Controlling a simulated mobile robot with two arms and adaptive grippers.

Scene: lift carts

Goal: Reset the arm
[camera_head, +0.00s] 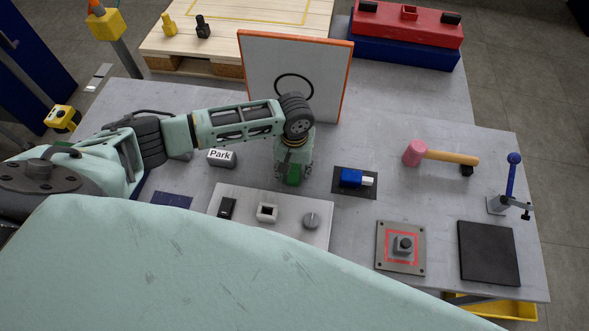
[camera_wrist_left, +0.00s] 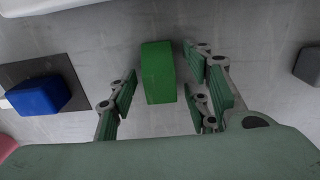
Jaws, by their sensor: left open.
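My left arm reaches in from the left over the table (camera_head: 345,215). My left gripper (camera_head: 293,168) points down near the table's middle, in front of the white board, with its fingers partly hidden by the wrist. In the left wrist view my left gripper (camera_wrist_left: 165,88) is open, its green-padded fingers apart. A green block (camera_wrist_left: 158,72) shows in the gap between the fingers, with space on both sides; it does not look gripped. In the head view the green block (camera_head: 293,179) is mostly covered by the gripper. My right gripper is not in view.
A white board with an orange frame (camera_head: 330,62) stands close behind the gripper. A "Park" block (camera_head: 221,158) is left, a blue block (camera_head: 351,178) right. A panel with switches (camera_head: 282,232) lies nearer. A mallet (camera_head: 440,157) and toggle clamp (camera_head: 511,187) are at right.

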